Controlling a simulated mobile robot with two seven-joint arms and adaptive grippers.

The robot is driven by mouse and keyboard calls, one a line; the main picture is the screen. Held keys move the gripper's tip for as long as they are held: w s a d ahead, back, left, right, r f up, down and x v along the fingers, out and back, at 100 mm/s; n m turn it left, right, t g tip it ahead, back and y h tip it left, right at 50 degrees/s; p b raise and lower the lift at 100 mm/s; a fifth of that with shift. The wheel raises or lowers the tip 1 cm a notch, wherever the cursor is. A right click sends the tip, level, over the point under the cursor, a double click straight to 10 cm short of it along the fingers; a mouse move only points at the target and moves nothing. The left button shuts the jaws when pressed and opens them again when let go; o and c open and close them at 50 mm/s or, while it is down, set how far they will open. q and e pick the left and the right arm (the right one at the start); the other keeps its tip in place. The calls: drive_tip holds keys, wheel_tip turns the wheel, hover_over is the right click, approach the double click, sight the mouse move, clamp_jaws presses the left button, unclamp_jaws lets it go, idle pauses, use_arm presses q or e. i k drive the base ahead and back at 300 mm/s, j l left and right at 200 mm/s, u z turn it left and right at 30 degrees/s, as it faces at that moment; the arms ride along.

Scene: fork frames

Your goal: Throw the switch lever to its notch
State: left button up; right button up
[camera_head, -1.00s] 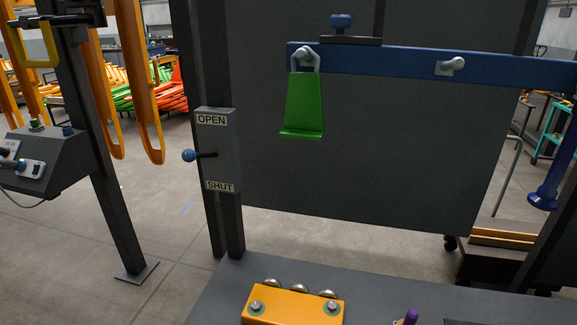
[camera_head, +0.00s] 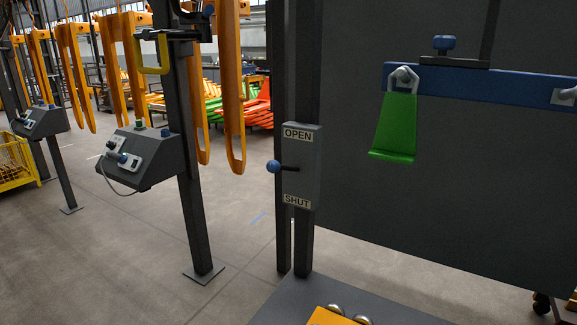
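A lever with a blue ball knob (camera_head: 273,166) sticks out to the left from a grey switch plate (camera_head: 303,180) on a dark post. The plate reads OPEN at its top and SHUT at its bottom. The lever lies about level, between the two labels. Any notch is too small to make out. Neither of my grippers shows in the head view.
A green hanging plate (camera_head: 397,128) hangs from a blue rail (camera_head: 500,88) before a dark panel (camera_head: 450,210). A grey control box (camera_head: 150,158) stands on a post at left, with orange forks (camera_head: 232,90) behind. A yellow crate (camera_head: 15,165) is far left. Open floor lies left of the switch.

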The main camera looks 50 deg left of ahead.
sight(272, 166)
drive_tip(key=j+u, duration=0.1)
drive_tip(key=u, duration=1.65)
